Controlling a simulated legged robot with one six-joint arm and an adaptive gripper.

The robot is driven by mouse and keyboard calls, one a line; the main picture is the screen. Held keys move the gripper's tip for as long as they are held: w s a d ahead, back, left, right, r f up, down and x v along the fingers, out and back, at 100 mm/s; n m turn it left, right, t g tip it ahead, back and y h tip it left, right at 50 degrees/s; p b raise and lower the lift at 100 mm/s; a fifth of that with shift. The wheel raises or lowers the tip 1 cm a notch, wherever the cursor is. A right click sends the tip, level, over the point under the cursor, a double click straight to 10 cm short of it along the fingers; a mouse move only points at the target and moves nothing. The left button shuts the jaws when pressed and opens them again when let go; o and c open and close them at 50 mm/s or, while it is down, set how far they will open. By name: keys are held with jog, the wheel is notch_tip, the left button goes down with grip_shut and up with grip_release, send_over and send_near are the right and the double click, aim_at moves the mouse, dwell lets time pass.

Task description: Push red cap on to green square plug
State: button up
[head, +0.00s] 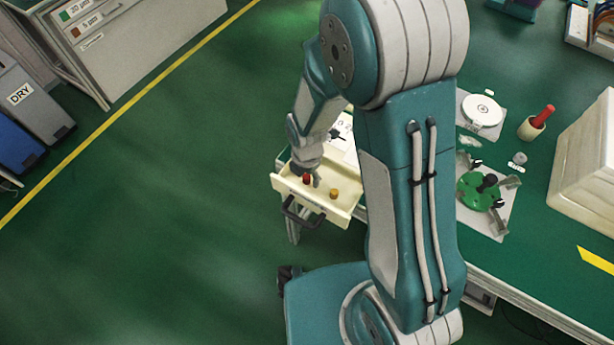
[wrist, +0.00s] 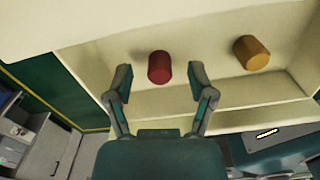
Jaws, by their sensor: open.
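The red cap (wrist: 159,67) stands on the floor of an open cream drawer (wrist: 200,98). In the head view the red cap (head: 307,178) shows beside my fingers. My gripper (wrist: 159,82) is open, with one finger on each side of the red cap and a gap to both. In the head view my gripper (head: 308,177) reaches down into the drawer (head: 347,200). A round green fixture (head: 470,190) with a black knob stands on the table at the right; I cannot tell whether it bears the green square plug.
A yellow-brown cap (wrist: 251,53) stands in the drawer to the right of the red cap; it also shows in the head view (head: 334,194). The drawer's walls and dark handle (head: 300,214) are close to my gripper. A cup with a red stick (head: 532,127) and a white disc (head: 482,110) stand on the table.

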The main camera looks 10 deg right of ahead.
jog(key=shift+a+f, duration=0.15)
jog(key=shift+f, duration=0.25)
jog(key=c, duration=0.8)
jog(key=shift+r, duration=0.15)
jog(key=shift+c, duration=0.2)
